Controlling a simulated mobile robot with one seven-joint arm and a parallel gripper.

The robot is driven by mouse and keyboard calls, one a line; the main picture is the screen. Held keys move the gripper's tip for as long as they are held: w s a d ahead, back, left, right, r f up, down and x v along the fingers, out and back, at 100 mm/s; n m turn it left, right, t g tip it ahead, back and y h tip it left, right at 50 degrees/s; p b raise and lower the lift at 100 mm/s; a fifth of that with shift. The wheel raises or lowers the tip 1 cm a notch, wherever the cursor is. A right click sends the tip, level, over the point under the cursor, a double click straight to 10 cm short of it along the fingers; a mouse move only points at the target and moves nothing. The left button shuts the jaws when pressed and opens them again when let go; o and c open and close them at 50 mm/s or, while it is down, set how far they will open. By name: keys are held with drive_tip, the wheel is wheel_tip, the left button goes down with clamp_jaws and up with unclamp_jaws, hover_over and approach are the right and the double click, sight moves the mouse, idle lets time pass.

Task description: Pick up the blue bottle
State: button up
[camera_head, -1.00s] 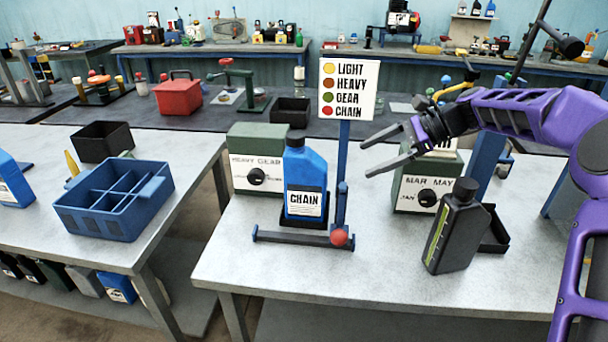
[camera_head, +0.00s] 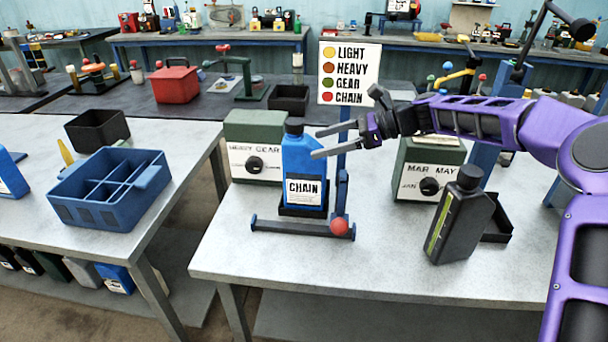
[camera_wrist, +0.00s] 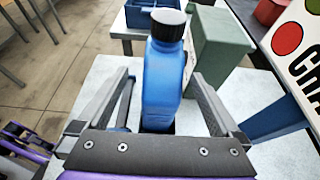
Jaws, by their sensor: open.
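The blue bottle (camera_head: 304,168) has a black cap and a white CHAIN label. It stands upright in a small black tray on the blue stand with a red knob (camera_head: 339,228), near the middle of the right table. My gripper (camera_head: 318,142) is open at the bottle's upper right in the head view. In the wrist view the blue bottle (camera_wrist: 163,84) lies ahead, between the lines of my gripper's two open fingers (camera_wrist: 165,92). The fingers do not appear to grip it. The bottle's lower part is partly hidden in the wrist view.
A sign (camera_head: 349,74) on a blue post stands just right of the bottle. A green HEAVY GEAR box (camera_head: 252,132) stands behind it to the left. A black bottle (camera_head: 460,218) and the MAR MAY box (camera_head: 428,165) are to the right. The table front is clear.

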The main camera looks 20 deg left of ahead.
sight(314, 143)
drive_tip(key=shift+w+b+x, duration=0.1)
drive_tip(key=shift+b+x, duration=0.05)
drive_tip(key=shift+x, duration=1.2)
drive_tip(key=shift+w+b+x, duration=0.15)
drive_tip(key=shift+x, duration=1.25)
drive_tip(key=shift+c, duration=0.3)
clamp_jaws()
drive_tip(key=shift+r, duration=0.15)
